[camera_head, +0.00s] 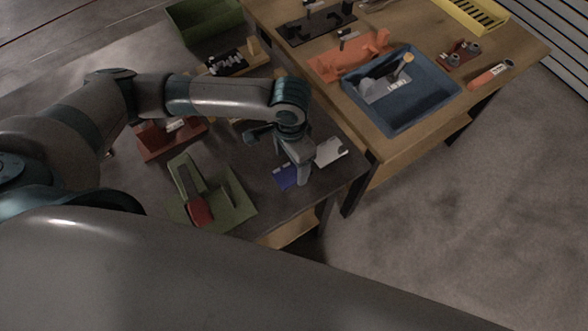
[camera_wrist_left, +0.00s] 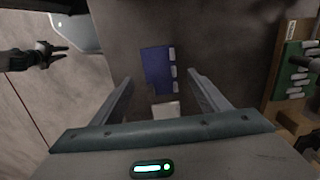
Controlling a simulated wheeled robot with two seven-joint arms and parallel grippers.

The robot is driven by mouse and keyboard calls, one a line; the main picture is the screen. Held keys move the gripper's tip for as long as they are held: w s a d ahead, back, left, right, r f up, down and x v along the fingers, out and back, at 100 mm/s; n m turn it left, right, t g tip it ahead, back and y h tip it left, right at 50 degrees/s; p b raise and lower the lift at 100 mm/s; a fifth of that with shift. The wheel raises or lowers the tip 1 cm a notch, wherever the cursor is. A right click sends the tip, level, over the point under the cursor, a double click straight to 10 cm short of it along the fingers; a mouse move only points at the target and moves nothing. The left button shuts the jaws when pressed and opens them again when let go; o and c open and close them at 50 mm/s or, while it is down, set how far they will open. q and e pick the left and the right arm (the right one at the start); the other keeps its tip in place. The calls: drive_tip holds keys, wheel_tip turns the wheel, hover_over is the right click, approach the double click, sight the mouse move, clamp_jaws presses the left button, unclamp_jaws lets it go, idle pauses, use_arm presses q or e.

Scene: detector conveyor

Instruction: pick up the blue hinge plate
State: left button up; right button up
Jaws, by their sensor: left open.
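The blue hinge plate (camera_head: 286,177) lies flat on the dark table near its front right edge. In the left wrist view the blue hinge plate (camera_wrist_left: 156,70) shows pale knuckles along its right side. My left gripper (camera_head: 279,160) is open and empty above the table. In the left wrist view its fingers (camera_wrist_left: 160,77) stand apart on either side of the plate, with no visible contact. A pale plate (camera_head: 331,151) lies close beside the blue one; it also shows in the left wrist view (camera_wrist_left: 166,111). My right gripper (camera_wrist_left: 52,54) shows at the left wrist view's left edge, fingers apart.
A green fixture with a red part (camera_head: 238,203) stands left of the plate. A reddish-brown tray (camera_head: 160,149) stands behind it. A blue bin (camera_head: 391,125) and an orange fixture (camera_head: 330,68) sit on the wooden table at right. A green bin (camera_head: 200,25) is at the back.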

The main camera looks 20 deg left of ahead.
sight(292, 172)
use_arm(q)
drive_tip(key=shift+f+p, duration=0.4)
drive_tip(key=shift+f, duration=1.35)
drive_tip(key=shift+w, duration=0.1)
drive_tip(key=c, duration=1.3)
